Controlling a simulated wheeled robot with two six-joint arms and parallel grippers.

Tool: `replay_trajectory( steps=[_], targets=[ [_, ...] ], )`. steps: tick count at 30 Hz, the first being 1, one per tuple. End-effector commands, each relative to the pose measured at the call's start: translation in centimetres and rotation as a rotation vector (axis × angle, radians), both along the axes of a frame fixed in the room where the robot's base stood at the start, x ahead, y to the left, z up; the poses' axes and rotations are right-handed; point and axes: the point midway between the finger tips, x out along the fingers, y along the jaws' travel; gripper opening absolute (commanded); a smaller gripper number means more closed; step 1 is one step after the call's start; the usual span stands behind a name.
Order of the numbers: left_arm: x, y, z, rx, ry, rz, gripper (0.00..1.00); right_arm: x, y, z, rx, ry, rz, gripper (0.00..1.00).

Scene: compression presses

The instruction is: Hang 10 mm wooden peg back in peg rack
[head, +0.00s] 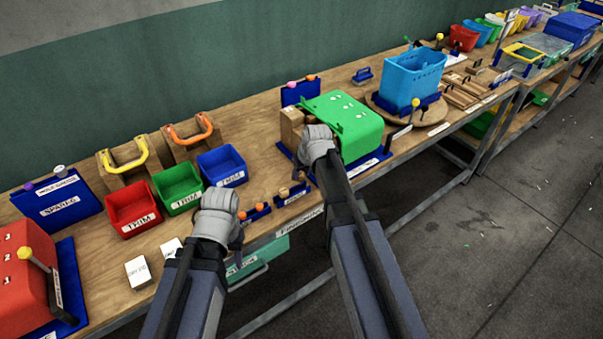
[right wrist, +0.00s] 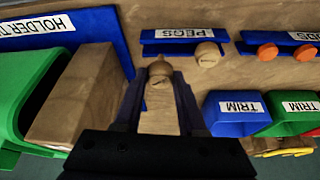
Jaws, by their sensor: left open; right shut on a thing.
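My right gripper (right wrist: 160,92) is shut on a wooden peg (right wrist: 160,70), whose round head shows between the fingertips in the right wrist view. Another wooden peg (right wrist: 207,54) sits at one end of the rack. In the head view the rack (head: 297,198) is at the table's front edge, and my right gripper (head: 317,148) is above and behind it, hiding the held peg.
A green press (head: 345,122) with a wooden block (head: 291,124) stands close to my right gripper. A blue TRIM tray (head: 222,165) and a green tray (head: 178,186) are to the left. A rack with orange-topped pieces (head: 256,211) is beside the peg rack.

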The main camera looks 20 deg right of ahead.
Motion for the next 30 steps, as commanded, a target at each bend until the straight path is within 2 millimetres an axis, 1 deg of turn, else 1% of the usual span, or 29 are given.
replay_trajectory(
  steps=[1,9,12,29,30],
  targets=[
    [0.0,0.0,-0.8,0.0,0.0,0.0,0.5,0.0,0.0,-0.8,0.0,0.0,0.0,0.0],
    [0.0,0.0,-2.8,0.0,0.0,0.0,0.5,0.0,0.0,-2.8,0.0,0.0,0.0,0.0],
    [0.0,0.0,-3.2,0.0,0.0,0.0,0.5,0.0,0.0,-3.2,0.0,0.0,0.0,0.0],
    [0.0,0.0,-3.3,0.0,0.0,0.0,0.5,0.0,0.0,-3.3,0.0,0.0,0.0,0.0],
    [0.0,0.0,-3.3,0.0,0.0,0.0,0.5,0.0,0.0,-3.3,0.0,0.0,0.0,0.41]
  ],
)
